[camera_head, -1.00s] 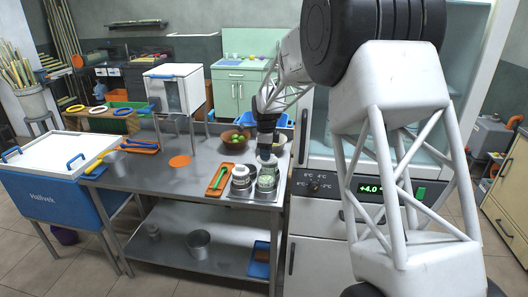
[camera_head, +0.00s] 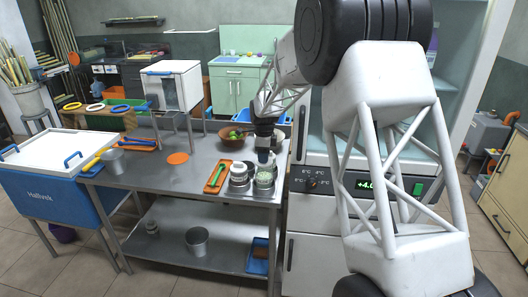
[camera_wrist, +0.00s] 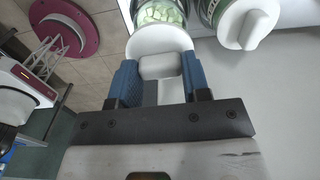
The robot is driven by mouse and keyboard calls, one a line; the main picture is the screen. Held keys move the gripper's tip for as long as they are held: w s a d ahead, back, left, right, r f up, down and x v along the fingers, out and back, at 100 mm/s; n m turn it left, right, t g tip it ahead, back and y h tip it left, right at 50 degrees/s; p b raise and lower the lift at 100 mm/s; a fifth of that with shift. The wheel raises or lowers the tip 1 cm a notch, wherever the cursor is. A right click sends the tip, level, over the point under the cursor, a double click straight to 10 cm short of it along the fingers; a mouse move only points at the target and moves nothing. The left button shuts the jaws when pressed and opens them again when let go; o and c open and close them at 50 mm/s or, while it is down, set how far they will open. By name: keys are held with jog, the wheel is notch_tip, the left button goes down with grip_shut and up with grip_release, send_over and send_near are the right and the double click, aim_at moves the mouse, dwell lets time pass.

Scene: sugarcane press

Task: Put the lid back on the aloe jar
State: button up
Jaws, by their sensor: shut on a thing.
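My gripper (camera_wrist: 160,82) is shut on the raised grip of a white round lid (camera_wrist: 150,40). In the head view my gripper (camera_head: 264,157) points down above the aloe jar (camera_head: 264,180), at the right of two jars near the counter's front edge. The aloe jar is clear, with pale green pieces inside; it also shows beyond the lid in the wrist view (camera_wrist: 158,12). The lid overlaps the jar there, and I cannot tell whether they touch.
A second jar (camera_head: 239,174) with a white lid stands close at the left; its lid (camera_wrist: 247,24) also shows in the wrist view. An orange board (camera_head: 217,177) with a green-handled tool lies left of it. A brown bowl (camera_head: 229,142) stands behind. The white fridge is close at the right.

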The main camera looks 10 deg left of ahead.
jog(key=shift+f, duration=1.7)
jog(key=shift+f, duration=0.25)
dwell(1.6)
jog(key=o, duration=1.5)
jog(key=shift+c, duration=0.2)
jog(key=shift+r, duration=0.25)
jog(key=shift+r, duration=3.25)
jog(key=shift+c, duration=0.2)
grip_shut()
